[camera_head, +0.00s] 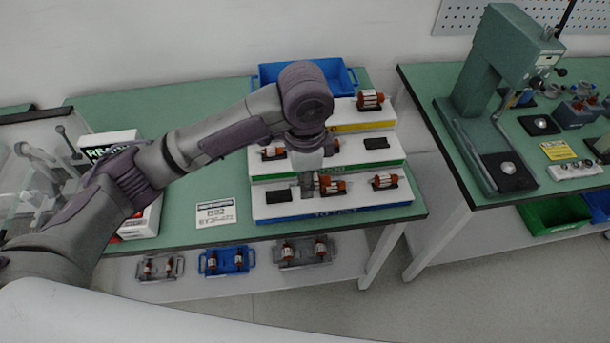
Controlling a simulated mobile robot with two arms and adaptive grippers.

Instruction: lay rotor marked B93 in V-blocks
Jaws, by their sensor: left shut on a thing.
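My left gripper (307,188) points down at the lowest step of a white stepped rack (402,196). It is shut on a copper-and-white rotor (332,185) at that step; the fingers and wrist partly hide the hold. Another rotor (385,181) lies to the right on the same step. A rotor (370,99) lies on the top step, and another (271,152) shows on the middle step, left of my wrist. The rotors' markings are too small to read. I cannot pick out the V-blocks for certain. My right gripper is not in view.
A white printed card (216,212) lies on the left green bench (180,222). A blue bin (347,77) stands behind the rack. Small trays with rotors (227,260) sit on the lower shelf. The right bench holds a green press (497,70). A floor gap separates the benches.

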